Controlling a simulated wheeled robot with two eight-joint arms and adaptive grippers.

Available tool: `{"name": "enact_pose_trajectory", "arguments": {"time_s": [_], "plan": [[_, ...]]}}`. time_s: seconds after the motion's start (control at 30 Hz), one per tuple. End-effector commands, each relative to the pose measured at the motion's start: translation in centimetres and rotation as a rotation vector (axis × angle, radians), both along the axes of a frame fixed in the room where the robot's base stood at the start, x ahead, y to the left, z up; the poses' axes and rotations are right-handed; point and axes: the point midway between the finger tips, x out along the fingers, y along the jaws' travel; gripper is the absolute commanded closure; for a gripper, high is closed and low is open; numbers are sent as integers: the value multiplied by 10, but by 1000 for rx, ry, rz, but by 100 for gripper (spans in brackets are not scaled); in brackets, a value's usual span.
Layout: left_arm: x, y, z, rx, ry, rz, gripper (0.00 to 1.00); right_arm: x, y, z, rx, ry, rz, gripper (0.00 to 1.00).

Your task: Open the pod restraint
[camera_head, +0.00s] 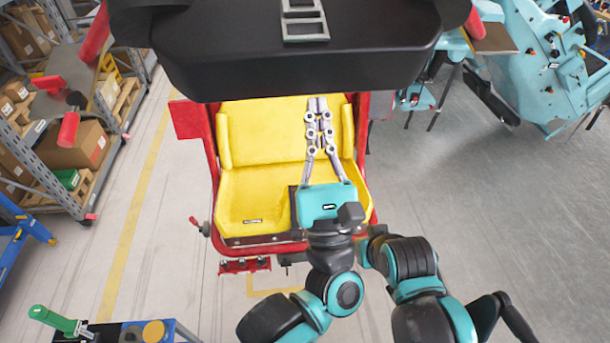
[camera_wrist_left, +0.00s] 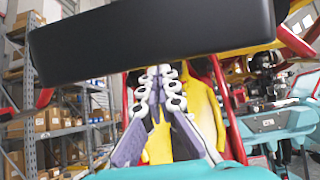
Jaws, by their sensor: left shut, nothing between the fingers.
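The pod (camera_head: 205,150) is a red frame with a yellow seat (camera_head: 265,135). A wide black padded bar, which looks like the pod restraint (camera_head: 300,65), spans the top of the head view between red arms and carries a grey buckle-like fitting. In the left wrist view the restraint (camera_wrist_left: 150,45) hangs across the top. My left gripper (camera_head: 318,99) is shut and empty in front of the seat. Its tips reach the pad's lower edge in the head view; in the left wrist view the tips (camera_wrist_left: 160,69) appear just below it. I cannot tell whether they touch. My right gripper is not visible.
Shelves with cardboard boxes (camera_head: 75,145) stand at the left. A teal machine (camera_head: 560,65) stands at the upper right. A blue cart (camera_head: 130,331) with a green-handled tool is at the bottom left. Grey floor at the right is clear.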

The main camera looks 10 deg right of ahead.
Motion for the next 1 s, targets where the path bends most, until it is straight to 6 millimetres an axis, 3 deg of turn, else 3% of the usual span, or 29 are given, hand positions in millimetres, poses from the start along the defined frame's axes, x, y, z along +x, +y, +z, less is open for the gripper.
{"name": "enact_pose_trajectory", "arguments": {"time_s": [0.27, 0.5, 0.7, 1.0], "plan": [[3, 0, -9, 0, 0, 1, 100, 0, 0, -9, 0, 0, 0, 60], [16, -2, -49, 1, 0, 6, 100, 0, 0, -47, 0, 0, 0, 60], [-32, -3, -69, -1, 0, -2, 100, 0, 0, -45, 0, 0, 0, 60], [-66, -2, -91, -1, 0, 2, 100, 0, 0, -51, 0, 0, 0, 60]]}}
